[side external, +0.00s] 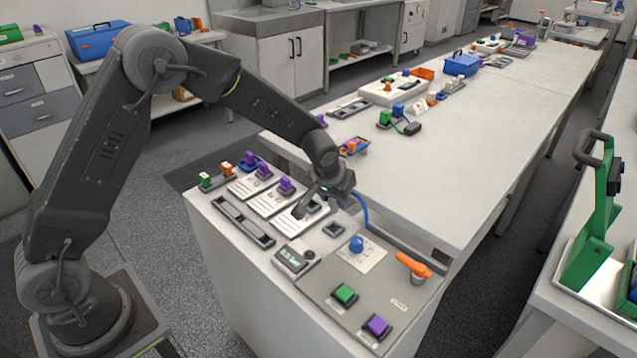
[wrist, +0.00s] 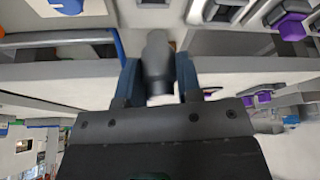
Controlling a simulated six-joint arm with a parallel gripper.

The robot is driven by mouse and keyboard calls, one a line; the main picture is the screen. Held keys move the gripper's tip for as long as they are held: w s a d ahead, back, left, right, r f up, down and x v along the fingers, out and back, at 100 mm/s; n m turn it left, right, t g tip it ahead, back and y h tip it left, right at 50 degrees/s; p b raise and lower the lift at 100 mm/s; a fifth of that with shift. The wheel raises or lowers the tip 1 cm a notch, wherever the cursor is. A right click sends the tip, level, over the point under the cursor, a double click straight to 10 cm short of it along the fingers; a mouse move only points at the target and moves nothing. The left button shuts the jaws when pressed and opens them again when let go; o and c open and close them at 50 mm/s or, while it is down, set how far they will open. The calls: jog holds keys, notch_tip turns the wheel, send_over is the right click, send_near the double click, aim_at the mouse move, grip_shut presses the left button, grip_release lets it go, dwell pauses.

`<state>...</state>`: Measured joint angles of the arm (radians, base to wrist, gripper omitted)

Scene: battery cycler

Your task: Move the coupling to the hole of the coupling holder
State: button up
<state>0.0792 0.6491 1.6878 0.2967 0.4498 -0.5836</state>
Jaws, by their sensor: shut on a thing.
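My gripper (wrist: 158,80) is shut on a dark grey cylindrical piece, which looks like the coupling (wrist: 157,62). The piece stands out between the two blue-grey fingers in the wrist view. In the side view my gripper (side external: 318,196) is above the bench top, near the white module at the end of the row; the coupling cannot be told apart from it there. A small dark square fixture (side external: 333,229), possibly the coupling holder, sits on the bench just right of and below my gripper. Its hole cannot be made out, and I see no coupling seated in it.
White modules with purple knobs (side external: 286,184) stand left of my gripper. A long grey rail (side external: 243,221) lies in front. A display box (side external: 294,259) and a panel with a blue knob (side external: 357,243), an orange handle (side external: 414,265), and green and purple buttons lie to the right.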

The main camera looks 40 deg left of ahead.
aim_at(333, 211)
jog(key=shift+f, duration=3.2)
jog(key=shift+f, duration=0.25)
jog(key=o, duration=1)
jog(key=s+a+r+m, duration=0.1)
jog(key=s+r, duration=0.7)
jog(key=r, duration=0.4)
jog(key=s+r, duration=0.7)
jog(key=r, duration=0.5)
jog(key=s+r, duration=0.1)
jog(key=s, duration=0.4)
jog(key=s+r+m+t, duration=0.1)
jog(key=s, duration=0.4)
jog(key=s+r+m+h, duration=0.1)
jog(key=s, duration=0.5)
jog(key=shift+s+a+r, duration=0.1)
jog(key=shift+a+r, duration=0.1)
jog(key=shift+a, duration=0.15)
